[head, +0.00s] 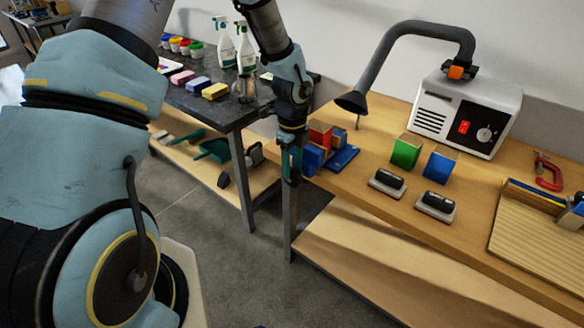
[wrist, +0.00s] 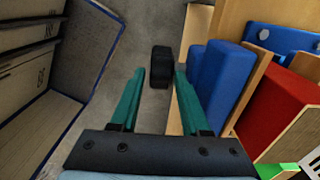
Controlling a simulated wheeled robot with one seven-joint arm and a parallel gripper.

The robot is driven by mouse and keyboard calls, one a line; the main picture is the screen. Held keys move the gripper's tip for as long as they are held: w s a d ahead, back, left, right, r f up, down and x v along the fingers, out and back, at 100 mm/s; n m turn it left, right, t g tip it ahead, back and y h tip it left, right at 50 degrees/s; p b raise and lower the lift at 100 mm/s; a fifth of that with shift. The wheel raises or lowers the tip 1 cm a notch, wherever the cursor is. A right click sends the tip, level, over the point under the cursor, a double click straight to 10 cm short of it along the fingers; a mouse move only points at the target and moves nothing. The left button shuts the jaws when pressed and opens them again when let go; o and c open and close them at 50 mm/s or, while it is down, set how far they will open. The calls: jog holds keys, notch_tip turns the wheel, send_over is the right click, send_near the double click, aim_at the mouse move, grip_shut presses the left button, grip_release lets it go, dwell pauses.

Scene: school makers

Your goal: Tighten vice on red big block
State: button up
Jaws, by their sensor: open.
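The blue vice (head: 341,158) stands at the left end of the wooden bench, with the red big block (head: 320,134) between its wooden-faced jaws. In the wrist view, the vice (wrist: 222,75) and the red block (wrist: 275,108) are on the right. My gripper (head: 290,176) points down at the vice's left side, by the bench end, and partly hides it. In the wrist view, its teal fingers are apart and empty (wrist: 160,78). A black piece (wrist: 160,66), apparently the vice's handle, shows between the fingertips; contact cannot be told.
Green (head: 406,151) and blue (head: 441,165) blocks and two black-topped erasers (head: 387,182) stand right of the vice. A white fume extractor (head: 467,112) arches its hose over the bench. A dark table (head: 228,108) with bottles and sponges stands left, across a narrow gap.

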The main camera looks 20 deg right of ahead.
jog(key=shift+f, duration=0.95)
grip_shut()
